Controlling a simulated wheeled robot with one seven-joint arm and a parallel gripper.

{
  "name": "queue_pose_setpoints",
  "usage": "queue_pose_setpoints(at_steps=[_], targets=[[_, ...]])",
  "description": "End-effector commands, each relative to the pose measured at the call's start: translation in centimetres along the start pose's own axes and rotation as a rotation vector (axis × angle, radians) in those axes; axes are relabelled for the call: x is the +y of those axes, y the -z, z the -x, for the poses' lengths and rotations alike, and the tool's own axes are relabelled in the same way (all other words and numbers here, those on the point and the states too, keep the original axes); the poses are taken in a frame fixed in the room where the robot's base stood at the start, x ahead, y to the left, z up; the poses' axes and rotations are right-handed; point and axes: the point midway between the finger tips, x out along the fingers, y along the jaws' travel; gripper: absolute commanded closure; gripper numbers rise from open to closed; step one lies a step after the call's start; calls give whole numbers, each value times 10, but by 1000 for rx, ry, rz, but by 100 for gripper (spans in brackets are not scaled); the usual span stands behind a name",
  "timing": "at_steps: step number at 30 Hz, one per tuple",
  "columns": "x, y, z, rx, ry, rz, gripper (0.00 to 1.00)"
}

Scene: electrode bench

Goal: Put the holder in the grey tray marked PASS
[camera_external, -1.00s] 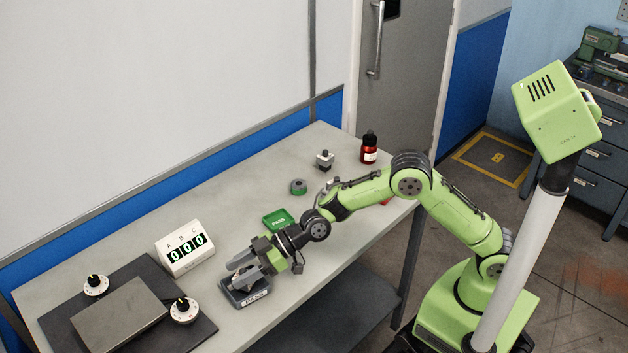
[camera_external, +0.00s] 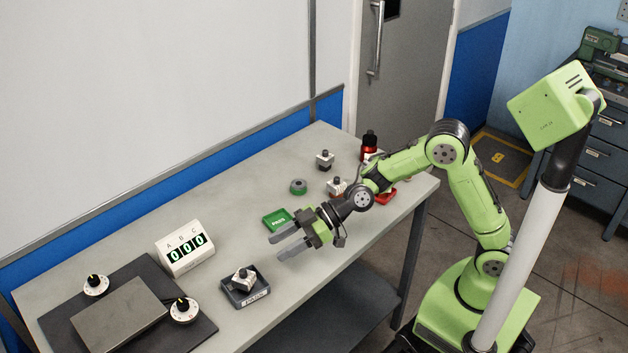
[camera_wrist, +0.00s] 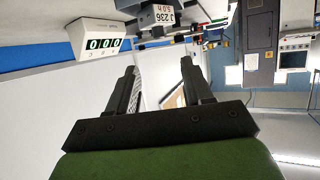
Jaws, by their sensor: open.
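A light grey holder with a dark knob on top (camera_external: 243,277) sits in the dark grey tray (camera_external: 235,303) near the table's front edge. The tray's front label is too small to read surely. The tray that reads PASS is green (camera_external: 278,221) and looks empty. My gripper (camera_external: 275,247) is open and empty above the table, to the upper right of the grey tray and apart from the holder. In the wrist view its two fingers (camera_wrist: 158,70) are spread with nothing between them. A grey labelled block (camera_wrist: 162,15) shows at the top there.
Two similar holders stand farther back, one (camera_external: 325,161) clear and one (camera_external: 337,186) beside my arm. The counter display (camera_external: 185,249) and dark mat (camera_external: 200,335) lie left.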

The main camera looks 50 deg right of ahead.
Motion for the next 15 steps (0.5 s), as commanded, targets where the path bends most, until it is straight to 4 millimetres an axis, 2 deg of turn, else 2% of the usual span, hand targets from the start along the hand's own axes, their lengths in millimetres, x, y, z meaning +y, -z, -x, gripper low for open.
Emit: queue_pose_setpoints(at_steps=[4,5,7,8,11,14,15], targets=[[1,1,4,-9,-6,0,50],[3,2,10,-20,-15,0,50],[8,4,35,-75,-52,-5,50],[11,5,50,-109,-77,-11,50],[18,-4,116,-253,-196,-72,50],[16,-22,193,-394,-360,-189,50],[12,-32,225,-445,-435,-254,50]])
